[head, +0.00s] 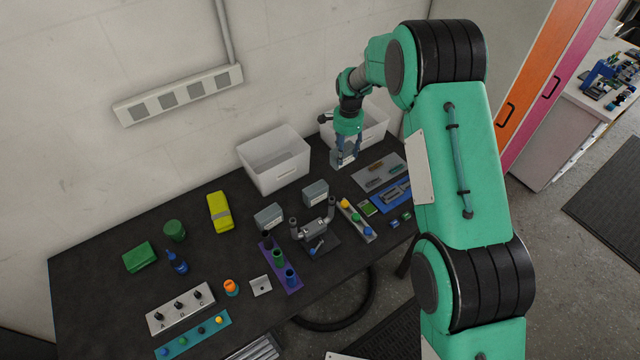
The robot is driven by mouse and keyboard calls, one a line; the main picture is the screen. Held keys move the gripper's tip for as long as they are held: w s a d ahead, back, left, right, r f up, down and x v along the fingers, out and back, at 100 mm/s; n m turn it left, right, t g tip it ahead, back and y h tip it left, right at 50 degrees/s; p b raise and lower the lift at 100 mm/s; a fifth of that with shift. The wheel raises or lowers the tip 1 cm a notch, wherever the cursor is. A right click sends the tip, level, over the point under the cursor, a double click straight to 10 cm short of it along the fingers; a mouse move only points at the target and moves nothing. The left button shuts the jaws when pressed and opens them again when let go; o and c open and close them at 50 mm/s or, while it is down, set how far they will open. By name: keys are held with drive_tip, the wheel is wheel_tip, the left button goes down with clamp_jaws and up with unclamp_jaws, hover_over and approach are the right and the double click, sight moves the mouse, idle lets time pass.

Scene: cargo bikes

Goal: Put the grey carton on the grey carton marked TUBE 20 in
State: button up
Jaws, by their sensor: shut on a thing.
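My gripper (346,148) is above the back of the dark table, in front of the right white bin. It is shut on a grey carton (342,159), held between the fingers and partly covered by them. Two more grey cartons stand on the table: one (268,216) left of the middle, and one (315,193) further right and nearer my gripper. Their lettering is too small to read, so I cannot tell which is marked TUBE 20 in. The held carton is apart from both, to their upper right in the head view.
White bins stand at the back, left (273,166) and right (374,127). A small grey stand (318,236) with two upright posts is close in front of the cartons. A purple rack (280,263) and a grey tray (380,172) are nearby.

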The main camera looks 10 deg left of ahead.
wheel_tip(320, 180, up, 6)
drive_tip(key=b, duration=0.5)
hover_over(317, 189)
drive_tip(key=shift+s+r, duration=0.1)
drive_tip(key=shift+r, duration=0.1)
wheel_tip(317, 189, down, 6)
drive_tip(key=shift+d+f, duration=0.1)
drive_tip(key=shift+f, duration=0.15)
drive_tip(key=shift+f, duration=1.75)
drive_tip(key=shift+f, duration=0.15)
drive_tip(key=o, duration=1.3)
drive_tip(key=shift+c, duration=0.2)
